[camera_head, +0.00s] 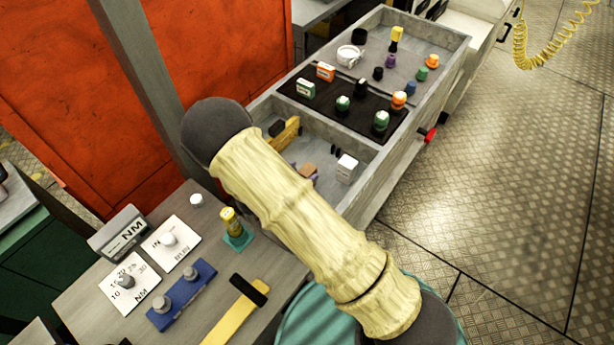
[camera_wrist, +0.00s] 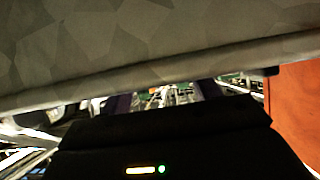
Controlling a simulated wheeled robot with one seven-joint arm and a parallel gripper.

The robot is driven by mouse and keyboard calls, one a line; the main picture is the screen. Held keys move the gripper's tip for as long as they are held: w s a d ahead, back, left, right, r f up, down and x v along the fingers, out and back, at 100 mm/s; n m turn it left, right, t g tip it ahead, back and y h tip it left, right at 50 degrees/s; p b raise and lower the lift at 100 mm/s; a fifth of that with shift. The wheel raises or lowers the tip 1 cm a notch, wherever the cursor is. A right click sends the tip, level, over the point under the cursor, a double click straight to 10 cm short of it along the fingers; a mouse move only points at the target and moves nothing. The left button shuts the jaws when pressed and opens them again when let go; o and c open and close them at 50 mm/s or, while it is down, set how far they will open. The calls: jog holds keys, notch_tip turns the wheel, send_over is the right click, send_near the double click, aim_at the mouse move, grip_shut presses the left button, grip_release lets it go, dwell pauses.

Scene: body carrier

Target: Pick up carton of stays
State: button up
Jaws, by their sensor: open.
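Several small cartons stand in the grey tray, and I cannot read which one holds stays. A white and green carton (camera_head: 306,88) and an orange and white carton (camera_head: 325,72) stand on the black mat. A white carton (camera_head: 347,167) stands in the near compartment, to the right. My gripper (camera_wrist: 165,97) shows only in the wrist view, open, with two dark fingers apart beyond its black body. No carton is visible between them. In the head view my sleeved arm crosses the middle and hides part of the near compartment; the gripper cannot be made out there.
The grey tray (camera_head: 385,176) holds several bottles and knobs. The near bench (camera_head: 85,290) carries labelled plates, a blue block (camera_head: 181,296) and a yellow-handled tool (camera_head: 236,312). An orange panel (camera_head: 215,50) and a grey post stand behind. A grey surface (camera_wrist: 150,45) fills the upper wrist view.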

aim_at(306, 170)
jog(key=shift+p+x, duration=0.55)
jog(key=shift+x, duration=1.25)
jog(key=shift+s+f, duration=0.1)
jog(key=shift+f, duration=0.05)
jog(key=c, duration=1.1)
jog(key=shift+c, duration=0.2)
notch_tip(306, 170, up, 10)
jog(key=shift+r+b, duration=0.1)
jog(key=shift+b, duration=0.95)
